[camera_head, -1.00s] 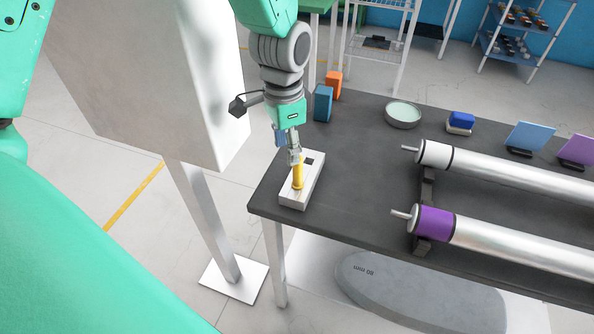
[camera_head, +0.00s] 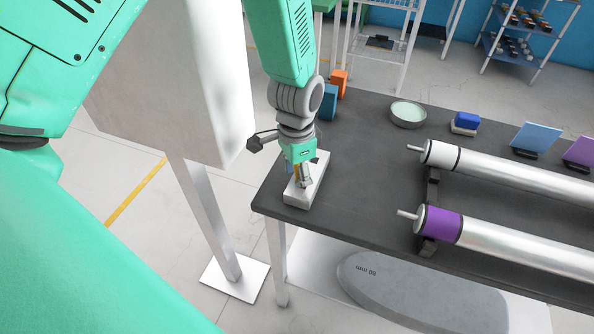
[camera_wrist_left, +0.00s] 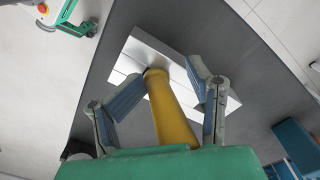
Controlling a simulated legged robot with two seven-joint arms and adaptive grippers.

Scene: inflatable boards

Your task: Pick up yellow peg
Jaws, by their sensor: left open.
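The yellow peg (camera_wrist_left: 170,112) stands in a pale rectangular block on the dark table, as the left wrist view shows. The block (camera_head: 297,197) also shows in the head view, near the table's left corner. My left gripper (camera_head: 304,184) is directly over the block and hides most of the peg in the head view. In the left wrist view, its open fingers (camera_wrist_left: 165,98) are on both sides of the peg, with gaps visible. My right gripper is not in view.
Blue (camera_head: 327,103) and orange (camera_head: 339,83) blocks stand behind my arm. A round dish (camera_head: 408,114) is farther right. Two silver rollers, one with a purple band (camera_head: 437,224), lie across the right side of the table. The table middle is clear.

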